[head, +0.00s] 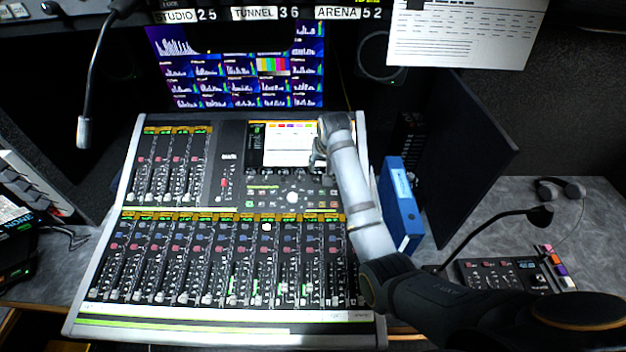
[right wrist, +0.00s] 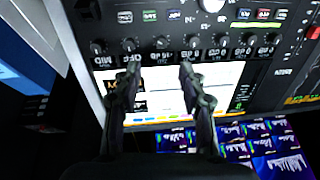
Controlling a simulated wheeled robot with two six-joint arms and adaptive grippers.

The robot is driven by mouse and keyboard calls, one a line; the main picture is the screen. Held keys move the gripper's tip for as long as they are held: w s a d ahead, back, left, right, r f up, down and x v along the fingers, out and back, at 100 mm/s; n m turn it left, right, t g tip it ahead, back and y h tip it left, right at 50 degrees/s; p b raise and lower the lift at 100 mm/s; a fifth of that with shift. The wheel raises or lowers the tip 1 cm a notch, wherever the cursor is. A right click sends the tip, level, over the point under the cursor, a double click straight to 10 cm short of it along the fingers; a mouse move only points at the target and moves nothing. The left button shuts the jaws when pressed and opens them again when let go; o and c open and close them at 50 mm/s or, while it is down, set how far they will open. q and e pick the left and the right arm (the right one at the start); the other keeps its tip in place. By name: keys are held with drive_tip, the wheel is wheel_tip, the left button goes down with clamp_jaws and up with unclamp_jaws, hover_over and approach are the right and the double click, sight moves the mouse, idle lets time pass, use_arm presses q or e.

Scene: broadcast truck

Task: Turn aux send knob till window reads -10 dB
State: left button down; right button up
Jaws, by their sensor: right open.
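The mixing console (head: 230,140) fills the middle of the head view. Its lit screen (head: 285,143) is at the upper right of the panel and partly hidden by my right gripper (head: 319,158). In the right wrist view the console is upside down, with a row of small dark knobs (right wrist: 161,44) beside the screen (right wrist: 160,90). My right gripper (right wrist: 158,78) is open, its two fingers apart over the screen and their tips just short of the knob row. Nothing is between them. My left gripper is not in view.
Multiview screens (head: 235,68) stand behind the console.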

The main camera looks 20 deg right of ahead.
sight(317, 179)
drive_tip(key=p+x, duration=0.1)
drive_tip(key=x, duration=0.8)
drive_tip(key=shift+w+a, duration=0.1)
drive_tip(key=shift+w, duration=0.1)
drive_tip(key=shift+w+f, duration=0.2)
drive_tip(key=shift+f, duration=0.4)
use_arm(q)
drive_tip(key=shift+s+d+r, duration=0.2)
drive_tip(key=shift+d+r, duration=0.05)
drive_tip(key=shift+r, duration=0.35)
use_arm(e)
clamp_jaws()
